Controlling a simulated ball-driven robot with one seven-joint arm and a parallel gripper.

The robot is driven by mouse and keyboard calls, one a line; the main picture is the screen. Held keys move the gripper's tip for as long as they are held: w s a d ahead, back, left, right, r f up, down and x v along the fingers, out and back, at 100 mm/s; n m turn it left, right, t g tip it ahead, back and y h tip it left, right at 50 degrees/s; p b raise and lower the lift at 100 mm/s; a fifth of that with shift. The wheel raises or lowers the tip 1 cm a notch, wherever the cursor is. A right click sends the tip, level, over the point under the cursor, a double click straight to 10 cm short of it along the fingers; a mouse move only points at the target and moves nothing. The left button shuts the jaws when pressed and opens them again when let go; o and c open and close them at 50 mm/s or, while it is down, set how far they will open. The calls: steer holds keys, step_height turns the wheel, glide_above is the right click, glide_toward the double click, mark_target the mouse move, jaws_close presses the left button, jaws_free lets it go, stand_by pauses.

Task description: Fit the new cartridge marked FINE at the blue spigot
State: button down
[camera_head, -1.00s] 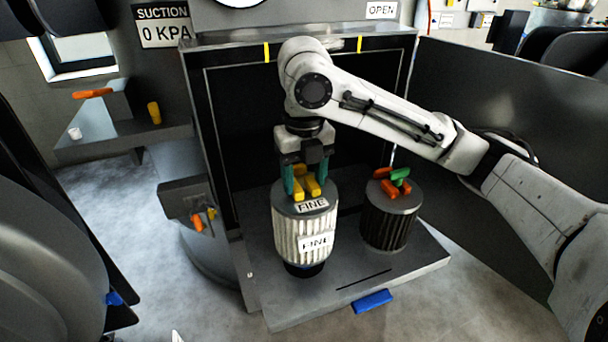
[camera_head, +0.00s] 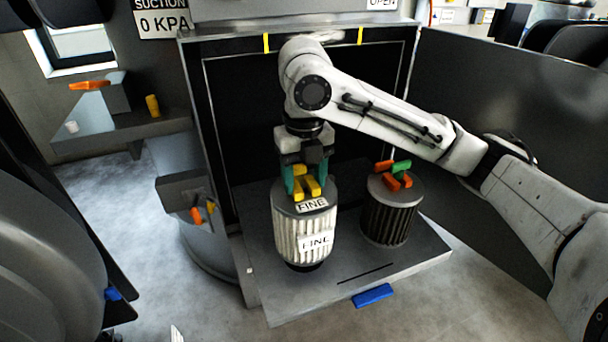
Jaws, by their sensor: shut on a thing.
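My gripper (camera_head: 305,178) is shut on the yellow handle (camera_head: 306,188) of a white pleated cartridge (camera_head: 292,237). The cartridge is upright, with a grey top and FINE labels on its top and side. It is over the left part of a grey shelf (camera_head: 350,296), with a dark round base (camera_head: 303,267) partly showing beneath it. I cannot tell whether the cartridge touches what is under it. A blue bar (camera_head: 373,295) is at the shelf's front edge. No blue spigot can be made out; the cartridge hides the place below it.
An open dark housing (camera_head: 250,120) is behind, with a dark panel (camera_head: 500,130) on the right. A side ledge (camera_head: 115,138) at left holds small items.

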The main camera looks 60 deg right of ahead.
steer(key=shift+f+b, duration=0.45)
steer(key=shift+f, duration=0.25)
steer(key=shift+c, duration=1.2)
jaws_free()
steer(key=shift+r, duration=0.1)
step_height(320, 180, up, 16)
steer(key=p, duration=0.8)
steer(key=shift+f, duration=0.2)
